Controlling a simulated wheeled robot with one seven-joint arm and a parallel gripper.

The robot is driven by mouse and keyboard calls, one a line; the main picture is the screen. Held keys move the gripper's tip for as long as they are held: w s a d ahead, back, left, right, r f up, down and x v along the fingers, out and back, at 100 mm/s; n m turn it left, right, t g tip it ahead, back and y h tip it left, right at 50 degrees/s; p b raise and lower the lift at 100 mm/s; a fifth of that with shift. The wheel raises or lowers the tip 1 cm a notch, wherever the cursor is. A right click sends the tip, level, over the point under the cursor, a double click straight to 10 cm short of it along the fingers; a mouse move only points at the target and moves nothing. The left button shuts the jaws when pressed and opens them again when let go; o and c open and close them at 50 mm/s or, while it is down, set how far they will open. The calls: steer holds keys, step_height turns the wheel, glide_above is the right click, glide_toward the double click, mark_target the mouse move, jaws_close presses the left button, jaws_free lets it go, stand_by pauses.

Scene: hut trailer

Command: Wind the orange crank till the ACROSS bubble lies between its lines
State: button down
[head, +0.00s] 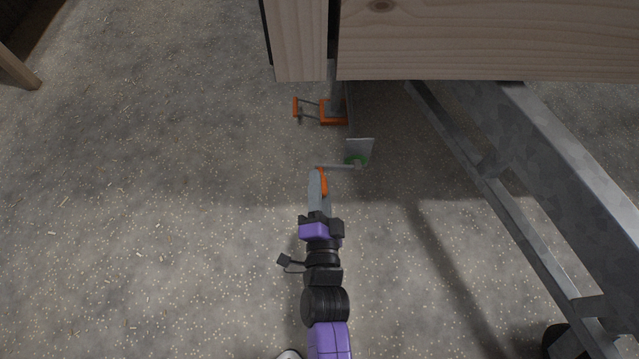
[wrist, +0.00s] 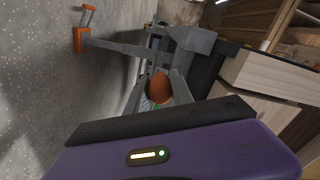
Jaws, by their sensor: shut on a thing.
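My gripper (head: 320,178) is shut on the orange grip (head: 324,184) of a crank. In the wrist view the orange grip (wrist: 160,87) shows end-on as a rounded knob between the two grey fingers (wrist: 158,92). A thin grey crank arm (head: 338,167) runs right from the grip to a green collar (head: 357,161) under a grey plate (head: 359,146). The ACROSS bubble and its lines do not show in either view.
A second orange handle (head: 295,107) stands farther off, beside an orange foot (head: 333,113) on a grey leg. A wooden body (head: 480,40) overhangs the far side, and a steel frame rail (head: 500,185) runs down the right.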

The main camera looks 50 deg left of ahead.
steer(key=c, duration=1.1)
jaws_free()
steer(key=shift+p+v, duration=0.65)
steer(key=shift+v, duration=3.3)
